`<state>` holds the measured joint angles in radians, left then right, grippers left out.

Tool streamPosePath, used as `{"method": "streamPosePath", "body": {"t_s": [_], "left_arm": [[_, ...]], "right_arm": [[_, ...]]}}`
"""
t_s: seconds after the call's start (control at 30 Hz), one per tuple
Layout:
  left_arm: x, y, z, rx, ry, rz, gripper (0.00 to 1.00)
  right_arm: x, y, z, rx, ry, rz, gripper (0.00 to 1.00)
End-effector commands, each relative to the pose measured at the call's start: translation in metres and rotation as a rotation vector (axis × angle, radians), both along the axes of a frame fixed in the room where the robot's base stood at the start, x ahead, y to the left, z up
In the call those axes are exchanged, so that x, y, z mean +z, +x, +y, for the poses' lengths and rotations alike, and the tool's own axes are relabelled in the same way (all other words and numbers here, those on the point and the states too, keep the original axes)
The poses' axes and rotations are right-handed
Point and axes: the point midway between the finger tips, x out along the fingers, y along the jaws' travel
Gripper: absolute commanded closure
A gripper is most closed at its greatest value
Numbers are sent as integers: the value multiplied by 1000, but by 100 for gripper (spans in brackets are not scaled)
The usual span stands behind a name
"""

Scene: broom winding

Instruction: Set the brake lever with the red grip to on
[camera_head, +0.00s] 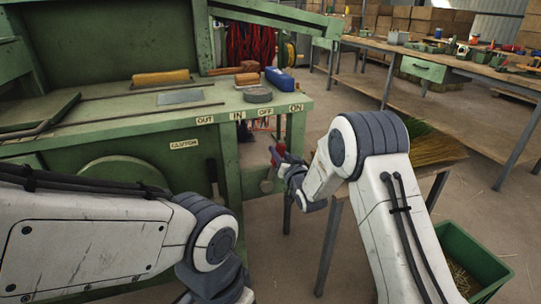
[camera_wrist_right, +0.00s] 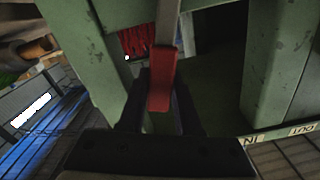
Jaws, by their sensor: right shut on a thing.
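The brake lever's red grip (camera_head: 279,150) shows below the green bench's front edge, beneath the stretch between the OFF label (camera_head: 265,112) and the ON label (camera_head: 296,108). My right gripper (camera_head: 281,160) is at this grip, partly hidden by its own wrist. In the right wrist view the red grip (camera_wrist_right: 162,82) stands between the two dark fingers of my right gripper (camera_wrist_right: 162,105), which is shut on it. A grey metal bar (camera_wrist_right: 168,22) runs on from the grip. My left arm shows at lower left, but its gripper is out of the picture.
The green machine bench (camera_head: 120,113) has OUT, IN and CLUTCH labels to the left. A darker lever (camera_head: 214,172) hangs below them. Straw (camera_head: 435,147) lies on a low stand right of my right arm, with a green bin (camera_head: 470,250) below. Open floor lies behind.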

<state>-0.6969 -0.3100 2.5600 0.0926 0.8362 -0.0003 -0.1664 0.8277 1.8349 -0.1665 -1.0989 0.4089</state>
Motion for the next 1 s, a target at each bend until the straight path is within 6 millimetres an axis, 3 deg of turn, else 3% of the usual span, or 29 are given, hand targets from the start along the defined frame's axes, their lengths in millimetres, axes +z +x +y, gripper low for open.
{"method": "streamPosePath", "body": {"t_s": [0.37,0.4,0.47,0.8,1.0], "left_arm": [[-1,0,0,0,0,0,50],[-1,0,0,0,0,0,50],[-1,0,0,0,0,0,50],[0,0,0,0,0,0,50],[5,0,0,0,0,0,50]], "right_arm": [[-3,1,-6,-2,38,16,100],[-3,1,-6,-2,38,16,60],[-3,1,-6,-2,38,16,38],[-2,-1,-5,0,37,14,38],[-1,-25,-13,-1,38,17,38]]}}
